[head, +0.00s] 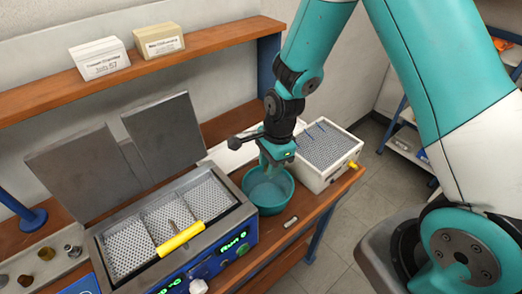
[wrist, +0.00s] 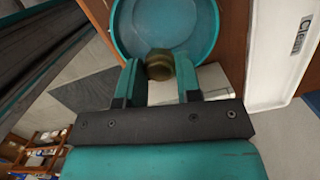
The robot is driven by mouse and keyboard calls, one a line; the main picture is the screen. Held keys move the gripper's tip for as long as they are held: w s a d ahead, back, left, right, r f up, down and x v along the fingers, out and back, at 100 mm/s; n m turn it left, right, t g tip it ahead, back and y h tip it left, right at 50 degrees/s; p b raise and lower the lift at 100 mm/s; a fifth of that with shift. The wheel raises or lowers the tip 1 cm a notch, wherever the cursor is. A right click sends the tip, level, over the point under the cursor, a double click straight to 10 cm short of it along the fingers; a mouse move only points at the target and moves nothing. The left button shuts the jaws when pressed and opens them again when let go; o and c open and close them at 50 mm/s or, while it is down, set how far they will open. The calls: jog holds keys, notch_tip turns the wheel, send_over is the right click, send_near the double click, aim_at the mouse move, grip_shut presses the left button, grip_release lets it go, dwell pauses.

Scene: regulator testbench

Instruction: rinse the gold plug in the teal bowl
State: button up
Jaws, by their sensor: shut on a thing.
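The teal bowl (head: 267,205) stands on the wooden bench between a grey bath unit and a white box. My gripper (head: 271,162) points down over the bowl, its fingertips at or above the rim; the exact height is unclear. In the wrist view, the gripper (wrist: 159,72) is shut on the gold plug (wrist: 160,65), a dull brass round piece between the two teal fingers. The bowl (wrist: 150,12) lies beyond the plug there. In the head view, the fingers hide the plug.
The bath unit (head: 235,222) has raised lids, perforated baskets and a yellow handle (head: 181,236) across it. The white box (head: 333,178) with a perforated top is right of the bowl. A white tray labelled "Clean" (wrist: 290,60) lies nearby. More metal fittings (head: 46,254) sit far left.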

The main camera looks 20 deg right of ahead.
jog(key=shift+w+d+f, duration=0.1)
jog(key=shift+w+f, duration=0.1)
jog(key=shift+a+f+b, duration=0.2)
jog(key=shift+f+b, duration=0.7)
jog(key=shift+b, duration=0.1)
notch_tip(320, 180, down, 9)
jog(key=b, duration=0.6)
jog(key=shift+r+p, duration=0.35)
jog(key=shift+r, duration=0.1)
dwell(0.9)
jog(key=shift+f, duration=0.4)
dwell(0.7)
jog(key=shift+r+p, duration=2.95)
jog(key=shift+r, duration=0.85)
jog(key=shift+r+p, duration=1.65)
jog(key=shift+r, duration=0.3)
